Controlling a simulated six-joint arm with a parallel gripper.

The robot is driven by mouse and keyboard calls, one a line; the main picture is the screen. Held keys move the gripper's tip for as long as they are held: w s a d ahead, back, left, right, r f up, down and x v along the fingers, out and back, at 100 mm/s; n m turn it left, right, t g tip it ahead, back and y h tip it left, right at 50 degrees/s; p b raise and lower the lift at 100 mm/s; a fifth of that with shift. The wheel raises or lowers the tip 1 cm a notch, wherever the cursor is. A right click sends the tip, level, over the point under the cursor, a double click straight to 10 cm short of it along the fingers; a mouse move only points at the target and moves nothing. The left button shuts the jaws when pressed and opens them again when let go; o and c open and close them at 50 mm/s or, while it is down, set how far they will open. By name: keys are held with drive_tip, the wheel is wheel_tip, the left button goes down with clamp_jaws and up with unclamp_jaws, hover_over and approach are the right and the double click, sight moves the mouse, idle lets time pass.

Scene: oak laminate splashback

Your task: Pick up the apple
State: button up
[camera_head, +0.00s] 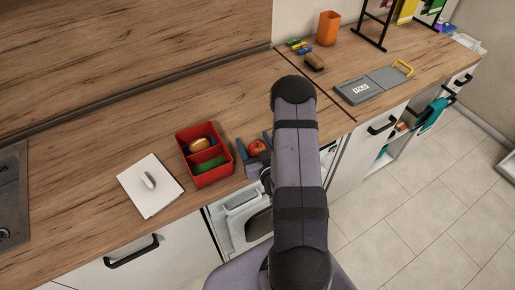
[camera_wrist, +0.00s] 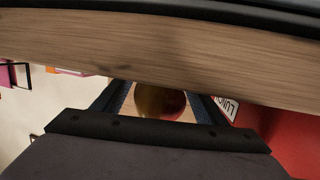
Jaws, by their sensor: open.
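A red apple (camera_head: 257,147) sits near the front edge of the wooden counter, just right of the red lunch box. My gripper (camera_head: 254,141) is open, with one blue finger on either side of the apple. In the wrist view the apple (camera_wrist: 160,101) shows dark red and yellowish between the two fingers (camera_wrist: 162,98). Its lower part there is hidden behind my gripper's dark body. I cannot tell whether either finger touches the apple.
The red lunch box (camera_head: 214,182) holds a brown item (camera_head: 201,144) and a green item (camera_head: 210,165) in separate compartments. A white lid (camera_head: 140,201) with a handle lies left of it. A grey board (camera_head: 373,85) and an orange cup (camera_head: 328,28) stand farther right. Open counter lies behind the apple.

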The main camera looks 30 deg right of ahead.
drive_tip(key=c, duration=1.1)
drive_tip(key=shift+r, duration=0.25)
drive_tip(key=shift+c, duration=0.2)
wheel_tip(320, 180, up, 10)
drive_tip(key=shift+f, duration=0.25)
